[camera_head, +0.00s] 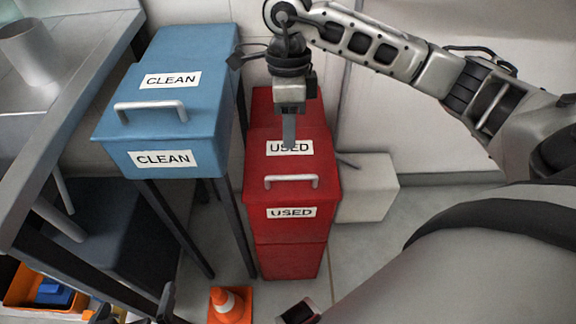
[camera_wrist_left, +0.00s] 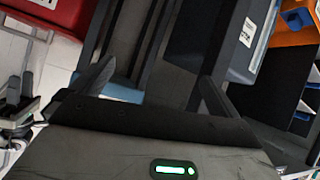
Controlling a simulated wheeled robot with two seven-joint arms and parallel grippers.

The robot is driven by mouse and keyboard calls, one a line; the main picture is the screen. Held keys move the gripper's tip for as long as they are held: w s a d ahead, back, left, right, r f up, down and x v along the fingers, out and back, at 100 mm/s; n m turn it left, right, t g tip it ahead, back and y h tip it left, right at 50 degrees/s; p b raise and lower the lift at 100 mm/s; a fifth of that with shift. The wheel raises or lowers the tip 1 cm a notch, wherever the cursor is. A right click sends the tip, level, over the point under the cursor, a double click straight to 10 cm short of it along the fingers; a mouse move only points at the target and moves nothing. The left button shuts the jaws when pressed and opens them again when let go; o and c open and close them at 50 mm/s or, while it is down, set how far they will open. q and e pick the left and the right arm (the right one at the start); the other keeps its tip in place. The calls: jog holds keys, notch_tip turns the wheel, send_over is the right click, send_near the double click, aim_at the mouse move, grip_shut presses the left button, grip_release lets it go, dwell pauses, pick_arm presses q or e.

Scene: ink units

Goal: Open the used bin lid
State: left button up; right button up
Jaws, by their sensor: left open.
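The red used bin (camera_head: 288,262) stands on the floor in the middle of the head view. Its red lid (camera_head: 262,195) lies shut on top, with a pale bar handle (camera_head: 291,181) near the front and white USED labels. My right gripper (camera_head: 289,146) points down over the lid, behind the handle, its fingers lined up edge-on; whether it touches the lid is unclear. My left gripper (camera_head: 135,308) is at the bottom left of the head view, away from the bin. In the left wrist view its fingers (camera_wrist_left: 155,85) are spread and empty.
The blue clean bin (camera_head: 165,100) stands on dark legs to the left of the used bin. A metal table (camera_head: 75,95) is at the far left. An orange cone (camera_head: 230,303) stands in front on the floor. A pale box (camera_head: 368,188) is right of the used bin.

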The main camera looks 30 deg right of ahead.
aim_at(289, 176)
jog(key=f, duration=0.3)
jog(key=s+f, duration=0.1)
jog(key=f, duration=0.2)
jog(key=a+f+b, duration=0.1)
jog(key=f, duration=0.2)
jog(key=shift+s+f, duration=0.3)
pick_arm(q)
jog(key=shift+w+d+f+g, duration=0.15)
jog(key=shift+w+f, duration=0.05)
jog(key=shift+f, duration=0.4)
jog(key=shift+w+d+f+g, duration=0.15)
jog(key=shift+w+f, duration=0.05)
jog(key=shift+f, duration=0.35)
pick_arm(e)
jog(key=shift+c, duration=0.2)
grip_shut()
